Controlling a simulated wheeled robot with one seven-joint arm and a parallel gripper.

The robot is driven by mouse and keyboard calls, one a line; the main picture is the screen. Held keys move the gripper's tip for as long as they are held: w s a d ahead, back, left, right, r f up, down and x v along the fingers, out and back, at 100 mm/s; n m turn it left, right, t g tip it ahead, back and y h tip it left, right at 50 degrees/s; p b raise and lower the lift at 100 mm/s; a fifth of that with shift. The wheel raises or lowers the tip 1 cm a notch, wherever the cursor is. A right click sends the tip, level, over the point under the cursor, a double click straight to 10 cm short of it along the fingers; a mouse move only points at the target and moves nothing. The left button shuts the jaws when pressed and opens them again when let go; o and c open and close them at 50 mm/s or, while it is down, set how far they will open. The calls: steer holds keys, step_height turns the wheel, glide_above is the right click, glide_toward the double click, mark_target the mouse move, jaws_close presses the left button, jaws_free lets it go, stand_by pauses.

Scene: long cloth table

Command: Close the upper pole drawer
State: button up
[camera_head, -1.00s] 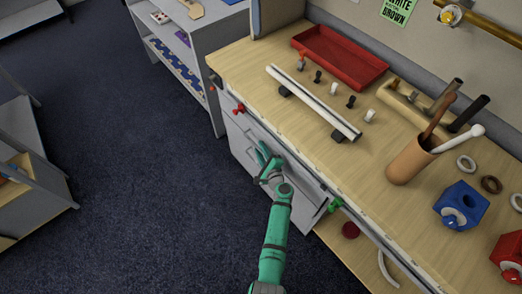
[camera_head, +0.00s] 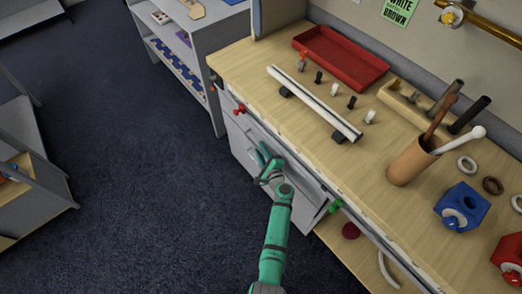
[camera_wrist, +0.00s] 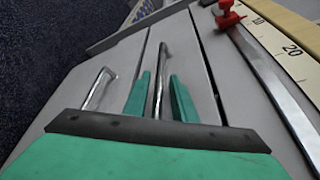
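The grey drawer unit (camera_head: 245,150) sits under the wooden workbench top. In the wrist view, the upper drawer front (camera_wrist: 183,55) carries a metal bar handle (camera_wrist: 160,72). A second bar handle (camera_wrist: 97,88) is on the neighbouring panel to the left. My green gripper (camera_head: 264,158) is at the drawer fronts. In the wrist view, its two fingers (camera_wrist: 160,95) stand on either side of the bar handle, with small gaps showing, so it looks open around the handle. In the head view the gripper hides the handle. How far the drawer stands out is hard to tell.
A red clamp (camera_head: 239,109) and a green clamp (camera_head: 336,205) are on the bench's front edge. The bench top holds a red tray (camera_head: 340,58), a metal rail (camera_head: 315,103) and a tool cup (camera_head: 413,160). A grey shelf (camera_head: 185,55) stands at the back left. The carpet (camera_head: 130,190) on the left is clear.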

steer(key=v, duration=1.1)
steer(key=shift+a+f, duration=0.1)
steer(key=shift+a, duration=0.05)
steer(key=s+f+n+g+h, duration=0.2)
steer(key=s+n+h, duration=0.45)
steer(key=s, duration=1.75)
steer(key=s+a+r+n+t, duration=0.1)
steer(key=s+r+n, duration=0.5)
steer(key=r, duration=0.6)
steer(key=s+a+r+n+t, duration=0.1)
steer(key=s+r+n+t, duration=0.1)
steer(key=s+r+n, duration=0.5)
step_height(320, 180, up, 5)
steer(key=shift+s+a+f+y, duration=0.1)
steer(key=shift+s+a+y, duration=0.25)
steer(key=shift+s, duration=0.8)
steer(key=shift+n, duration=0.25)
